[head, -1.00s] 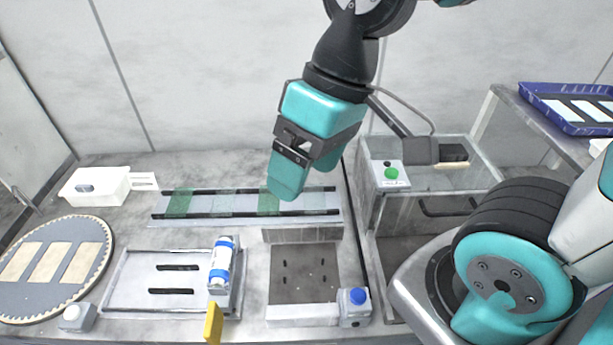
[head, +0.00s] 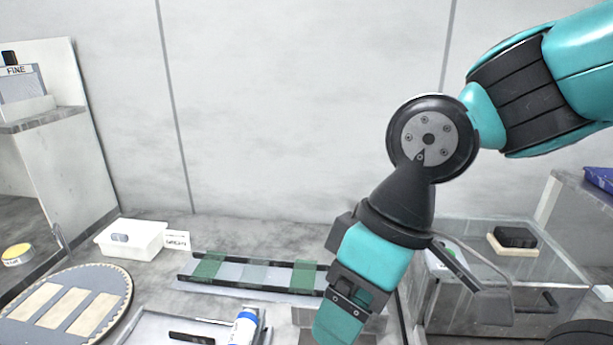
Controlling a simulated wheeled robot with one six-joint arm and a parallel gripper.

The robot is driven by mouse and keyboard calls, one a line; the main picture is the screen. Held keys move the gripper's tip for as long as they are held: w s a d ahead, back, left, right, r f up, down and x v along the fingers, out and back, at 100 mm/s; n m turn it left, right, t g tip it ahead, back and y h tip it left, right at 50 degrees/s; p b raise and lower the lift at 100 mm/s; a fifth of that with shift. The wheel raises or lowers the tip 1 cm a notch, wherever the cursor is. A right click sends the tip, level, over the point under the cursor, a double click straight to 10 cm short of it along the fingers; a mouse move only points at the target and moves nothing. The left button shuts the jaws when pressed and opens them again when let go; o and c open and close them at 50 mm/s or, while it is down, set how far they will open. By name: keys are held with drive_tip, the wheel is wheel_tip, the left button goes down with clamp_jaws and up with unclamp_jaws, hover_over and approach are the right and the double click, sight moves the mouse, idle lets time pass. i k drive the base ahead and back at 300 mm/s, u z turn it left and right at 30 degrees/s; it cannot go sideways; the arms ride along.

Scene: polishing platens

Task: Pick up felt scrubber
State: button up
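A black block on a cream pad (head: 515,238), which looks like the felt scrubber, rests at the right in the head view, at the top of a clear-walled bin. My gripper (head: 342,325) points down at the bottom centre, well to the left of the block and apart from it. One teal finger shows clearly. The other is mostly hidden and the tips reach the lower picture edge, so the opening cannot be judged. Nothing is seen held in it.
The clear-walled bin (head: 455,305) stands right of the gripper. A rail tray with green strips (head: 250,273), a white box (head: 131,239), a round platen (head: 113,310) and a white-and-blue bottle (head: 243,328) are to the left. A shelf stands at far left.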

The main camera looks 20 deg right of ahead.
sight(506, 240)
drive_tip(key=k, duration=0.95)
drive_tip(key=u, duration=0.95)
drive_tip(key=i, duration=0.65)
drive_tip(key=z, duration=2.15)
drive_tip(key=i, duration=0.5)
drive_tip(key=z, duration=0.15)
